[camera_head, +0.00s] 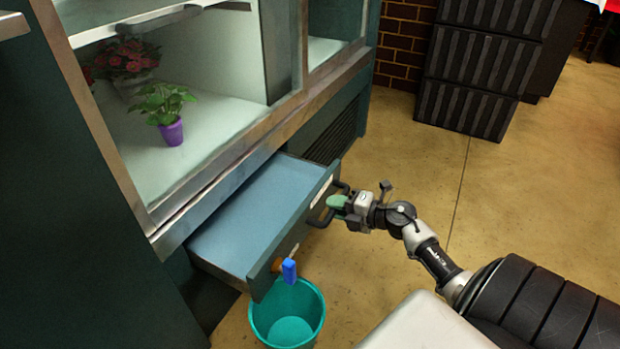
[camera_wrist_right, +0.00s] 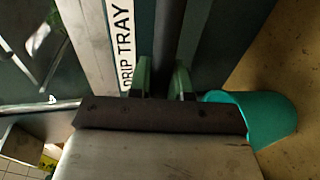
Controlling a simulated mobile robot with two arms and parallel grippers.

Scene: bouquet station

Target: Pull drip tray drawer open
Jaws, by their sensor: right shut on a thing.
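The drip tray drawer (camera_head: 250,215) is a blue-topped drawer with a dark front, low on the display cabinet. It stands out from the cabinet. A dark bar handle (camera_head: 322,219) is on its front. My right gripper (camera_head: 337,203) is at the handle, its green fingers shut on it. In the right wrist view the green fingers (camera_wrist_right: 160,78) sit either side of the dark handle bar (camera_wrist_right: 170,45), beside a white "DRIP TRAY" label (camera_wrist_right: 124,45). My left gripper is not in view.
A teal bucket (camera_head: 288,330) stands on the floor below the drawer front, under a blue-handled tap (camera_head: 289,270). A purple potted plant (camera_head: 171,132) stands in the cabinet. Dark stacked crates (camera_head: 480,60) stand at the back. The floor (camera_head: 530,180) to the right is open.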

